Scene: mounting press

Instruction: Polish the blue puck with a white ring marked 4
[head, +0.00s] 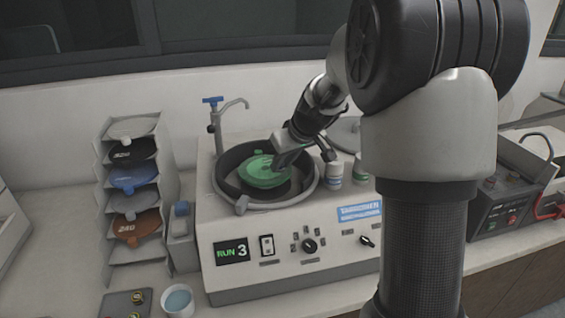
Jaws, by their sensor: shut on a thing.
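The blue puck with a white ring marked 4 cannot be made out in the head view. My gripper (284,160) reaches down into the round bowl (223,180) of the polishing machine, at the right part of a green disc (262,173) with a small tab. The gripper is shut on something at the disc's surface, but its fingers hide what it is. The machine's display (231,251) reads RUN 3.
A rack (171,150) of several coloured discs stands left of the machine. A blue-handled tap (213,115) rises behind the bowl, and two small bottles (333,177) (360,170) stand at its right. A cup of bluish liquid (178,301) and a dark tray (117,304) are at front left.

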